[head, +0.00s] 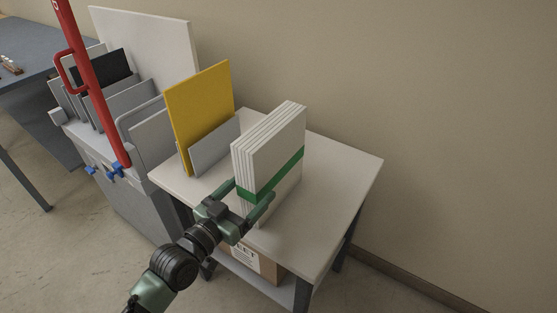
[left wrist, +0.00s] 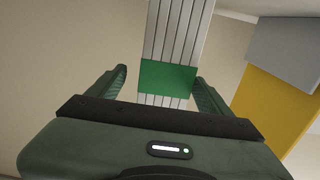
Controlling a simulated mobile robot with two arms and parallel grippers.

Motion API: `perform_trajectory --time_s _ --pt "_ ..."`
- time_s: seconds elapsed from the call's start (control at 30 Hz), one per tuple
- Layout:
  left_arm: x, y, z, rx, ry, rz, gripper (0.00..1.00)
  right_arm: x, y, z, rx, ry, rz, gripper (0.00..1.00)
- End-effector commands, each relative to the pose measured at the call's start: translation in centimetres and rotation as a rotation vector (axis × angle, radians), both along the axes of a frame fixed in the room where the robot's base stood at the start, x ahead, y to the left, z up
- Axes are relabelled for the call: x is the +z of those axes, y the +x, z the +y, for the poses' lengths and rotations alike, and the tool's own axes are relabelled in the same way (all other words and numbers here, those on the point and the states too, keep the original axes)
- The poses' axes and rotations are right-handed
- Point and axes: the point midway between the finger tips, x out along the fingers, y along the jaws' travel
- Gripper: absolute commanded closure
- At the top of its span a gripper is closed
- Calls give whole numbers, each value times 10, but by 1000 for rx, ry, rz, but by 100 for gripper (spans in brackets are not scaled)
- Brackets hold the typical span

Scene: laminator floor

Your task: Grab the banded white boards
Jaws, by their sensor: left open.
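The white boards (head: 276,146) stand upright as a stack on the small table, with a green band (head: 272,178) around them. In the left wrist view the boards (left wrist: 176,40) and the green band (left wrist: 167,77) show edge-on between my fingers. My left gripper (head: 246,193) is open, with one finger on each side of the stack at the band's height. Gaps are hard to judge in the head view; in the left wrist view the fingers (left wrist: 158,88) look close to the band's sides. My right gripper is not in view.
The table (head: 340,178) has free room right of the boards. A yellow board (head: 200,108) stands in a grey holder (head: 214,146) to their left. A red lever (head: 92,85) and grey machine stand further left. A cardboard box (head: 270,270) sits on the lower shelf.

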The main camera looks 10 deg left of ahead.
Motion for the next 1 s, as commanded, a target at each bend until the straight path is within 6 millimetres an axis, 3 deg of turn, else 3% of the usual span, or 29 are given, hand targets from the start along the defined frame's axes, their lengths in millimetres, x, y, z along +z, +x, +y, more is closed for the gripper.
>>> perform_trajectory --time_s 0.2,0.53,0.87,1.0 --pt "0 22 -7 0 -3 -1 20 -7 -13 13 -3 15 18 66" --pt "2 65 -17 1 -4 -1 20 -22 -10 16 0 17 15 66" --pt "3 71 -20 1 -1 1 20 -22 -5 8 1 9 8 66" --pt "3 71 -20 1 -1 1 59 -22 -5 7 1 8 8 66"
